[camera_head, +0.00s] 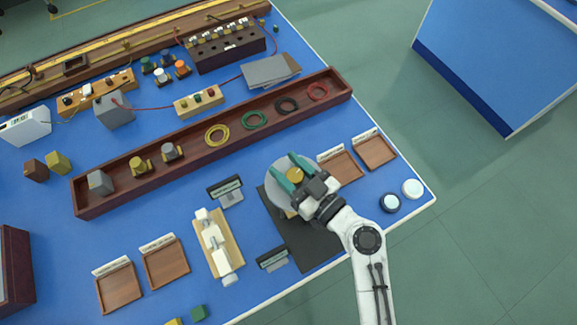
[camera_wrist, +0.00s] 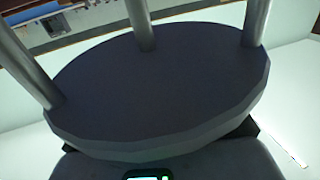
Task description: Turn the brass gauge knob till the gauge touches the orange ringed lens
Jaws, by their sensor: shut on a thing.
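My gripper (camera_head: 287,171), with green fingers, is over a round grey disc (camera_head: 279,192) in the head view. The brass knob (camera_head: 295,174) shows between the fingers, and the gripper is shut on it. The disc is above a dark mat (camera_head: 308,240). A small brass-coloured part (camera_head: 291,213) shows at the disc's lower edge. In the wrist view a dark round plate (camera_wrist: 150,90) with three grey posts fills the middle; the fingers do not show there. I cannot make out the orange ringed lens; the disc and my gripper hide what is under them.
A long wooden tray (camera_head: 205,159) with coloured rings and blocks lies behind. Wooden trays (camera_head: 343,168) and two round pieces (camera_head: 390,202) are to the right. A white device on a wooden board (camera_head: 225,240) and small display stands (camera_head: 226,190) are to the left.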

